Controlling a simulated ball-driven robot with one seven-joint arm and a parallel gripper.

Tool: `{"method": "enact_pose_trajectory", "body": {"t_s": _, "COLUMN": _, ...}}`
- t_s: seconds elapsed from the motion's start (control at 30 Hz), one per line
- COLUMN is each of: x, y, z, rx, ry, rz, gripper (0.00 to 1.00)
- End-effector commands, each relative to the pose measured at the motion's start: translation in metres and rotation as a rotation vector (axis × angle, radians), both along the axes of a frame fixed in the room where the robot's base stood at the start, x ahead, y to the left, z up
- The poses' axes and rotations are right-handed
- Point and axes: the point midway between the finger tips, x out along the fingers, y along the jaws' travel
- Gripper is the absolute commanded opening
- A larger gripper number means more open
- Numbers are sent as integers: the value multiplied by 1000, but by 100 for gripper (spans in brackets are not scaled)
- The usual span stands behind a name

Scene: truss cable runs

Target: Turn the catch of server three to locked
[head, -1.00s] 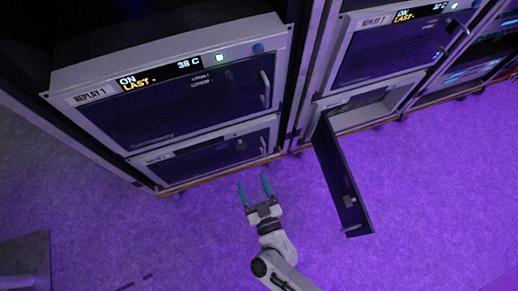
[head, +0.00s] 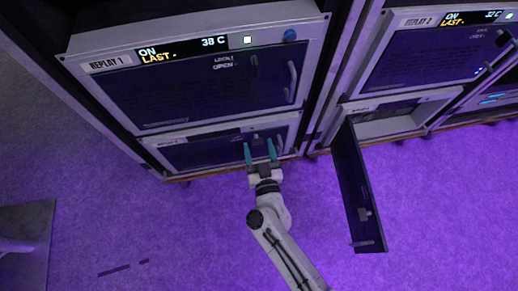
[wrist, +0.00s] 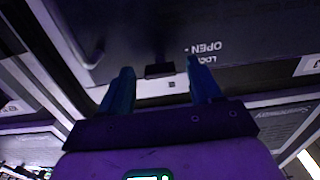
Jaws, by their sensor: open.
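My gripper (head: 259,153) is open and empty in front of the lower left unit (head: 195,152), its teal fingers pointing at the unit's dark front. A small dark catch (head: 256,138) shows on that front just beyond the fingertips. In the wrist view, the catch (wrist: 160,70) lies between the two fingers, with a gap on each side; contact cannot be made out. Inverted white lettering (wrist: 205,48) beside it reads OPEN and, partly, LOCK. No readable label shows which unit is server three.
The REPLAY 1 unit (head: 195,88) is above, with a handle (head: 291,82). To the right, a dark door (head: 358,185) hangs open from the lower bay (head: 390,124) and sticks out over the floor. The purple floor (head: 150,235) left of my arm is mostly clear.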

Motion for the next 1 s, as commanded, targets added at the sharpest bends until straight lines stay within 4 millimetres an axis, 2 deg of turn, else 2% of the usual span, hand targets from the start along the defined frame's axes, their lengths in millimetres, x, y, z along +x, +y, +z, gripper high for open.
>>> {"method": "enact_pose_trajectory", "body": {"t_s": 0.2, "x": 0, "y": 0, "z": 0, "rx": 0, "ry": 0, "rz": 0, "gripper": 64}}
{"method": "enact_pose_trajectory", "body": {"t_s": 0.8, "x": 0, "y": 0, "z": 0, "rx": 0, "ry": 0, "rz": 0, "gripper": 8}}
{"method": "enact_pose_trajectory", "body": {"t_s": 1.0, "x": 0, "y": 0, "z": 0, "rx": 13, "ry": 4, "rz": 0, "gripper": 8}}
